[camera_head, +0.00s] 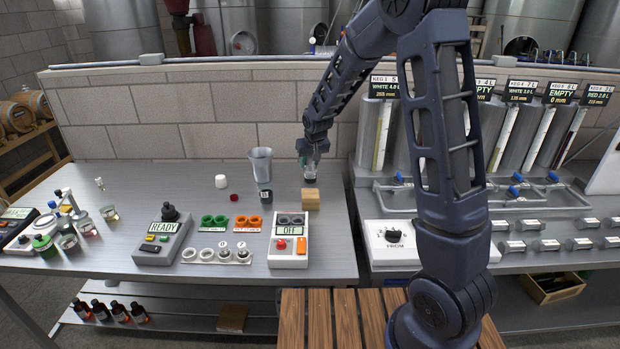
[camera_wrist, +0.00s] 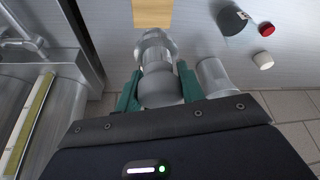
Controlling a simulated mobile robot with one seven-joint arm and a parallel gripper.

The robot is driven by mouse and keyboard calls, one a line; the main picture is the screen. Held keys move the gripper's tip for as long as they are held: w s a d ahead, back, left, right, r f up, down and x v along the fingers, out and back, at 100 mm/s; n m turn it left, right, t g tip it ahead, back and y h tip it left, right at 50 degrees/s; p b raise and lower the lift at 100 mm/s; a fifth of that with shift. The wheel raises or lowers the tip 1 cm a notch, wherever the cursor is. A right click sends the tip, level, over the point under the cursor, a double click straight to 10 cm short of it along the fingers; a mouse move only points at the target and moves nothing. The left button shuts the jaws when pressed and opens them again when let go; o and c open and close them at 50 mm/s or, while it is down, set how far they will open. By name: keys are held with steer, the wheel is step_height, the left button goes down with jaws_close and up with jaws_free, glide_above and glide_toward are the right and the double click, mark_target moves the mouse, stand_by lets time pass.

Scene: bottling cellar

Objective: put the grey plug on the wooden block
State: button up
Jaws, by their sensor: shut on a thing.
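The grey plug (camera_wrist: 155,50) is between the green fingers of my gripper (camera_wrist: 158,92) in the wrist view, and the gripper is shut on it. In the head view the plug (camera_head: 310,173) shows small below my gripper (camera_head: 311,154), just behind the wooden block. The wooden block (camera_head: 310,199) is a light tan block on the grey bench; it also shows at the top edge of the wrist view (camera_wrist: 152,13). The plug appears apart from the block. I cannot tell whether the plug touches the bench.
A clear beaker (camera_head: 260,162) stands close to the left of my gripper, with a dark labelled jar (camera_head: 265,196) in front. A white cap (camera_head: 221,181) and a red cap (camera_head: 234,197) lie further left. A switch box marked OFF (camera_head: 290,246) stands in front of the block.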

mark_target(310, 177)
steer(key=shift+f, duration=3.5)
steer(key=o, duration=1.1)
steer(key=shift+f, duration=0.15)
steer(key=shift+c, duration=0.2)
